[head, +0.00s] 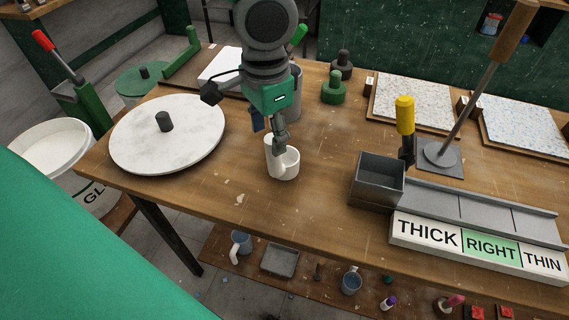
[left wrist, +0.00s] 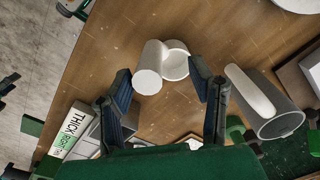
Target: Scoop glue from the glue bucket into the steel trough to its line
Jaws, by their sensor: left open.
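The white scoop (head: 287,170), a cup with a thick upright handle, stands on the table. It also shows in the left wrist view (left wrist: 176,62), between the finger tips. My left gripper (head: 281,143) is open above and around the scoop's handle, pointing down; I cannot tell whether a finger touches it. The steel trough (head: 378,190), an open grey box, stands at the table's front right. Its inner line and any contents cannot be made out. My right gripper is not in view.
A round white lid-like disc (head: 167,146) lies at the table's left. A grey cylinder (head: 294,95) stands close behind my gripper. A yellow-handled tool (head: 404,118) is behind the trough, and a THICK/RIGHT/THIN gauge (head: 477,245) lies beside it. Table between scoop and trough is clear.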

